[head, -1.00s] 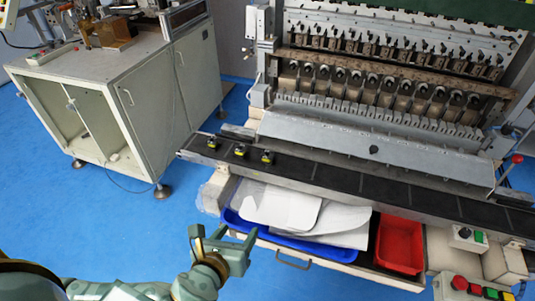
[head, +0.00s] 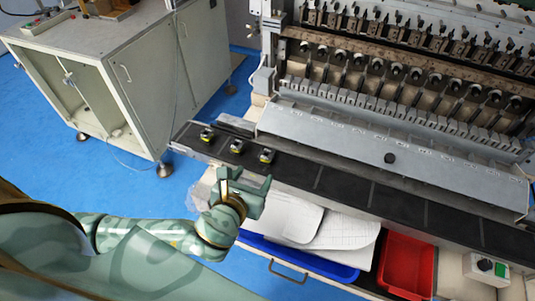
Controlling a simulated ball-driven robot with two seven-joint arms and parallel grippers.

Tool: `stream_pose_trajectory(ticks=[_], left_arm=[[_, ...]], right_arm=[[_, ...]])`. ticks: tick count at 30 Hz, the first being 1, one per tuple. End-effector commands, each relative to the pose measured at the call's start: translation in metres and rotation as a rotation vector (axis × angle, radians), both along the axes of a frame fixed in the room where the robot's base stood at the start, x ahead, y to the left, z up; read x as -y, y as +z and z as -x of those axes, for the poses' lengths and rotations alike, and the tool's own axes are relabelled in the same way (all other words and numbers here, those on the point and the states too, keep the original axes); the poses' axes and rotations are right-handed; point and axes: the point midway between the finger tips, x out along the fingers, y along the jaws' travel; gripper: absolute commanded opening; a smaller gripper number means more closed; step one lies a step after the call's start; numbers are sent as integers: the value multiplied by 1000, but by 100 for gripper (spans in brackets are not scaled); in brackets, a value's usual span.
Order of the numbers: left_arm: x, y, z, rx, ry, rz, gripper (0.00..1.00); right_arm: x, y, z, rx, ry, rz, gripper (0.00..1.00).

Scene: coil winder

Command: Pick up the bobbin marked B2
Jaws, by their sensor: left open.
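My left gripper (head: 245,178) is open and empty. In the picture it is just below the middle and right bobbins, apart from them, near the ledge's front edge. My right gripper is not in view.
Below the ledge, an open drawer holds a blue tray (head: 330,269) with white sheets (head: 345,228) and a red bin (head: 404,265). The winder's sloping metal cover (head: 400,165) rises behind the ledge. A grey cabinet (head: 140,90) stands at left. The ledge right of the bobbins is clear.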

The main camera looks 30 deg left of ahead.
Motion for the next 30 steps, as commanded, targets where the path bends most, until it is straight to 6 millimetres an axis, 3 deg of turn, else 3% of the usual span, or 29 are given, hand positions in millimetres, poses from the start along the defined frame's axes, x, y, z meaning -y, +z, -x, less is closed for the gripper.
stream_pose_trajectory(ticks=[3,6,13,21,29,30], left_arm=[[-3,-12,-28,3,1,-1,60],[-5,-19,-44,2,1,-1,60],[-8,-27,-62,1,0,1,60],[-15,-44,-98,-1,0,1,60],[-16,-44,-102,-1,-1,0,60],[-16,-44,-102,-1,-1,0,54]], right_arm=[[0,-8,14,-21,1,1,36],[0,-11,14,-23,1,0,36],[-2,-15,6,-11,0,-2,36],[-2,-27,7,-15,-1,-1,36],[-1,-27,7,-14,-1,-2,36],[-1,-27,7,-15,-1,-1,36]])
